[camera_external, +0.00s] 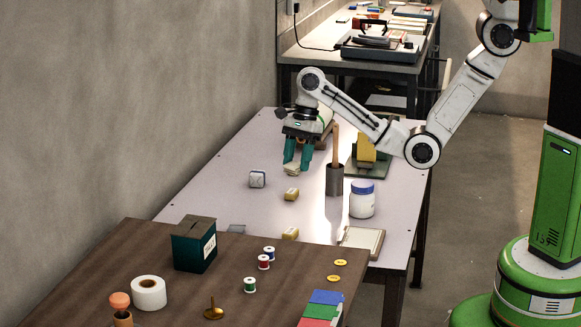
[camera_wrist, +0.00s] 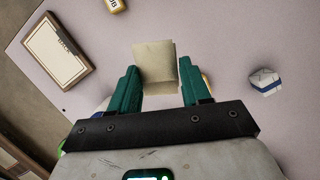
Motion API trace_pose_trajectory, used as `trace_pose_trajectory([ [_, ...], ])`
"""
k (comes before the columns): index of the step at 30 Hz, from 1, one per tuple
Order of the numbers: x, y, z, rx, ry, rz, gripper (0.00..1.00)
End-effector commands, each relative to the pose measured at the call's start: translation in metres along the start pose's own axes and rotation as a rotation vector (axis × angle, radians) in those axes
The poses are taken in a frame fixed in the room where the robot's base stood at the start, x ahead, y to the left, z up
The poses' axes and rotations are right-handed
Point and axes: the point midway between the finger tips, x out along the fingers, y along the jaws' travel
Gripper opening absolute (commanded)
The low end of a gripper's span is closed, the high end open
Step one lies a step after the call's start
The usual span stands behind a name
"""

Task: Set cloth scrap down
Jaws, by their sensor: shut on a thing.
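My gripper (camera_external: 297,160), with teal fingers, points down over the far left part of the pale table (camera_external: 225,165). It is shut on a cream cloth scrap (camera_external: 291,170), which sticks out below the fingertips. In the wrist view the folded-looking scrap (camera_wrist: 155,62) lies between the two fingers of my gripper (camera_wrist: 160,75) and reaches past their tips. The table surface shows behind it. I cannot tell whether the scrap touches the table.
A white-and-blue bundle (camera_external: 257,179) lies left of my gripper. Yellow blocks (camera_external: 291,194) lie nearer the camera. A grey holder with a wooden stick (camera_external: 334,182), a blue-lidded jar (camera_external: 362,202) and a framed board (camera_external: 362,240) stand to the right. The table's left side has free room.

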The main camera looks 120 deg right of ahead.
Motion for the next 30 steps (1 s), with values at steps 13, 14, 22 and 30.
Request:
trace_pose_trajectory([
  [13, 0.042, -0.050, 0.033, -0.003, 0.002, 0.002, 0.19],
  [14, 0.046, -0.055, 0.036, -0.003, 0.002, 0.002, 0.19],
  [22, 0.095, -0.082, 0.046, -0.003, 0.003, 0.002, 0.19],
  [30, 0.111, -0.091, 0.051, -0.004, 0.001, 0.001, 0.19],
])
